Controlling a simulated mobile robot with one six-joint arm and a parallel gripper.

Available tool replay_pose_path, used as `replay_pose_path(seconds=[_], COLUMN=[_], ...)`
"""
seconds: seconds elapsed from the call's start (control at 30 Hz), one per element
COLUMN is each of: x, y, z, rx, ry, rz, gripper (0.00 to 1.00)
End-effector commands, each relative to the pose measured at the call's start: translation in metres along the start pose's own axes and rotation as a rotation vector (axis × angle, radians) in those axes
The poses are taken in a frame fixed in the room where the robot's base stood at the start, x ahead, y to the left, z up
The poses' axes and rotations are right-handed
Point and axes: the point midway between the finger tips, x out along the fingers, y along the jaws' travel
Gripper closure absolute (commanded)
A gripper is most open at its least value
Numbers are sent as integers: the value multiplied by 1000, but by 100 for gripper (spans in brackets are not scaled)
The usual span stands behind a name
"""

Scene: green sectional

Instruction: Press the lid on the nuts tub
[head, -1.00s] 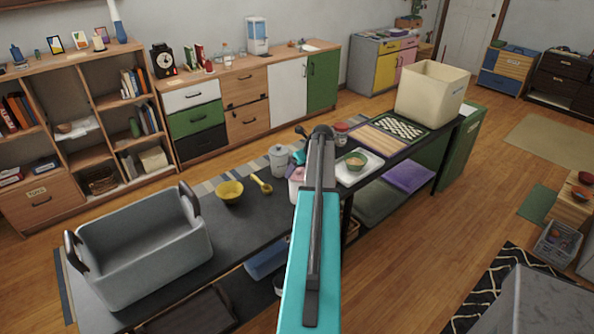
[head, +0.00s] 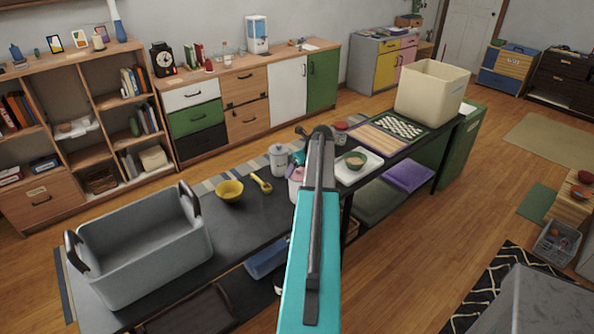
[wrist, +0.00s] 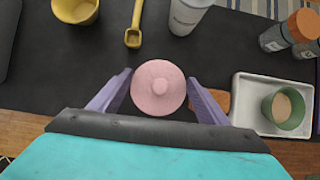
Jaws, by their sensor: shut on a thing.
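In the head view the pink lid (head: 296,172) shows at the top of a pale tub (head: 295,189), just left of my arm, which hides part of both. I take this tub for the nuts tub, but no label is readable. In the wrist view the lid covers whatever is beneath it. I cannot tell whether it is fully seated.
A yellow bowl (head: 229,191), yellow scoop (head: 262,184) and white canister (head: 279,160) stand left of the tub. A white tray (wrist: 238,107) with a green bowl (wrist: 287,108) lies close on the right. A grey bin (head: 150,255) fills the table's left end.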

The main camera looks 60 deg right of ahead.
Motion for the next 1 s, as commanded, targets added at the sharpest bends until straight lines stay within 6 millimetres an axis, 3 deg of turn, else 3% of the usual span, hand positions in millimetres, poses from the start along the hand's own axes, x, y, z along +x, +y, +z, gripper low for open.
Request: replay_pose_path(seconds=[0.93, 0.97, 1.0], x=[3, 3, 3], y=[1, 1, 1], z=[-2, -2, -2], rx=[-1, -1, -1], ry=[0, 0, 0], rz=[0, 0, 0], gripper=[51, 25, 18])
